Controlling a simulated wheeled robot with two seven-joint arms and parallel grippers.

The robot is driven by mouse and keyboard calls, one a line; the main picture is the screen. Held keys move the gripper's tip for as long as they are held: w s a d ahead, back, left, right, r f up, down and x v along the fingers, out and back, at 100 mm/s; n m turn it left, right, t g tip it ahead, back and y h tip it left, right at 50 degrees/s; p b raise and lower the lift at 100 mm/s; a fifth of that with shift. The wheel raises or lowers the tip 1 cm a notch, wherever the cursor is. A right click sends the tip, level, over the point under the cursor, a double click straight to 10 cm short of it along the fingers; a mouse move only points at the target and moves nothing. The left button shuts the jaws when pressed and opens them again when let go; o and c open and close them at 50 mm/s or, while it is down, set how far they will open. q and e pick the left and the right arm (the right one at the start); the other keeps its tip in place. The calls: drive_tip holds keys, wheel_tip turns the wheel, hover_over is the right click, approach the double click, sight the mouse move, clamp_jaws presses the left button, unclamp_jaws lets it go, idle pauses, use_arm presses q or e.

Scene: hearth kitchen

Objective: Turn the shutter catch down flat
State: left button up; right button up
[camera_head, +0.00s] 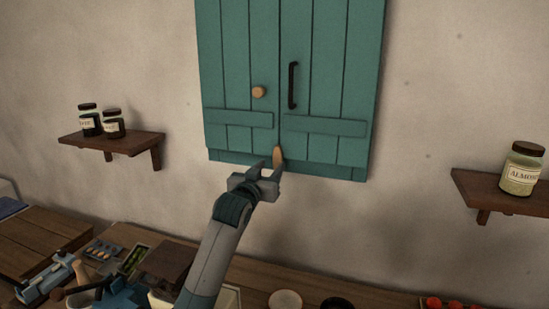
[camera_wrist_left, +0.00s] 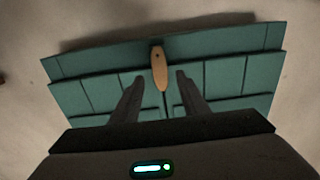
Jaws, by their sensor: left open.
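The shutter catch (camera_head: 278,155) is a small wooden tab at the bottom middle of the green shutters (camera_head: 325,90). It stands upright across the lower edge, at the seam between the two leaves. In the left wrist view the catch (camera_wrist_left: 160,70) lies lengthwise between my fingers, with a dark pivot spot near one end. My left gripper (camera_head: 270,168) is open just below and around the catch; its fingers (camera_wrist_left: 157,100) stand apart on either side with gaps visible. Contact is not visible. My right gripper is not in view.
A wall shelf (camera_head: 115,142) with two jars is at the left, another shelf (camera_head: 500,193) with an almond jar (camera_head: 522,168) at the right. The shutters bear a black handle (camera_head: 292,85) and wooden knob (camera_head: 259,92). The counter below is cluttered at the left.

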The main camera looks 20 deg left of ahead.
sight(277, 160)
use_arm(q)
drive_tip(key=shift+w+d+p, duration=0.1)
drive_tip(key=shift+w+p, duration=0.7)
drive_tip(key=shift+w, duration=1.5)
drive_tip(key=shift+c, duration=0.3)
clamp_jaws()
